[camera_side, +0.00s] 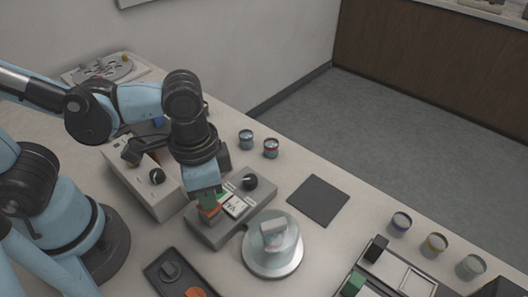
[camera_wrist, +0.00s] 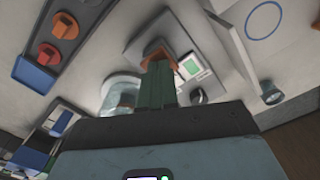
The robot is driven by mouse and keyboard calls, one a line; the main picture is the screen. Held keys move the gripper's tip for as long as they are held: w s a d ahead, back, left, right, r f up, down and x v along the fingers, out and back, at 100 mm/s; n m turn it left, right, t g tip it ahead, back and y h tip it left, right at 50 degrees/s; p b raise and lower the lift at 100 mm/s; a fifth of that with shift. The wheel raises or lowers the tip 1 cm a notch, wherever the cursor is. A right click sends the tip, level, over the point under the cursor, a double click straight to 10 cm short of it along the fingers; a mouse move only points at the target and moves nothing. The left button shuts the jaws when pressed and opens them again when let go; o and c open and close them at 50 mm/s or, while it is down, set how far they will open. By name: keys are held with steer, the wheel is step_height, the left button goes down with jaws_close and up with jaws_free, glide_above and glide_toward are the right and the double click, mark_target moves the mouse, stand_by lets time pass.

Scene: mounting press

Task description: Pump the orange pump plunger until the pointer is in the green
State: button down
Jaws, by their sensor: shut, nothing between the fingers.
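The orange pump plunger (camera_side: 208,213) stands at the left end of the grey press unit (camera_side: 240,225). It also shows in the wrist view (camera_wrist: 153,48), partly covered by my fingers. My gripper (camera_side: 207,203) is shut and empty, with its greenish fingertips pointing down right over the plunger. They look in contact with it or very close; I cannot tell which. In the wrist view my fingers (camera_wrist: 156,65) overlap the plunger. A white panel with a green patch (camera_side: 234,206) sits beside the plunger; it also shows in the wrist view (camera_wrist: 190,66). The pointer is too small to make out.
A black knob (camera_side: 250,181) is on the press unit. A clear dome (camera_side: 272,243) stands in front. A dark tray (camera_side: 172,272) lies at the lower left. A beige box with a knob (camera_side: 146,187) is behind left. Small jars (camera_side: 271,148) and a dark mat (camera_side: 318,200) are to the right.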

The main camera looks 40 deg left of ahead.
steer(key=shift+f, duration=0.35)
steer(key=shift+r, duration=1.9)
steer(key=shift+r, duration=2.5)
steer(key=w+a+f+n+t, duration=0.1)
steer(key=w+a+n+t, duration=0.5)
steer(key=w+a, duration=0.3)
steer(key=a+t, duration=0.1)
steer(key=a, duration=0.3)
steer(key=shift+a, duration=0.2)
